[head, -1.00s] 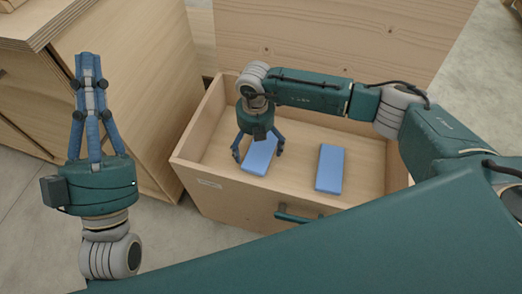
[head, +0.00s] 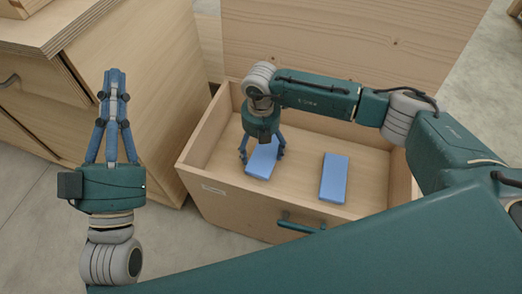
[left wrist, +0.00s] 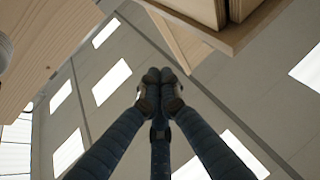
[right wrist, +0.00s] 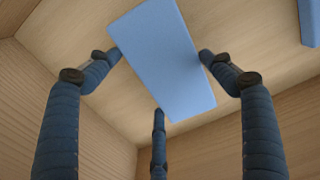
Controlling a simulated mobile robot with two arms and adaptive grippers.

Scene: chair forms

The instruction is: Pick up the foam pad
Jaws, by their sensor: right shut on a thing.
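Two blue foam pads lie in an open wooden drawer. The left pad (head: 261,165) is between the fingers of my right gripper (head: 262,156), which points down into the drawer and is shut on it. The right wrist view shows this pad (right wrist: 165,60) slightly tilted, with fingers touching its two long sides and a third finger at its near end. I cannot tell whether it is clear of the drawer floor. The other pad (head: 334,178) lies flat to the right, apart from the gripper. My left gripper (head: 114,76) points up, shut and empty, its fingertips together in the left wrist view (left wrist: 160,76).
The drawer's front wall (head: 235,205) has a teal handle (head: 300,226). A tall wooden panel (head: 345,40) stands behind the drawer. A wooden cabinet (head: 150,95) stands close on the left, near my left gripper. Bare drawer floor (head: 302,165) lies between the pads.

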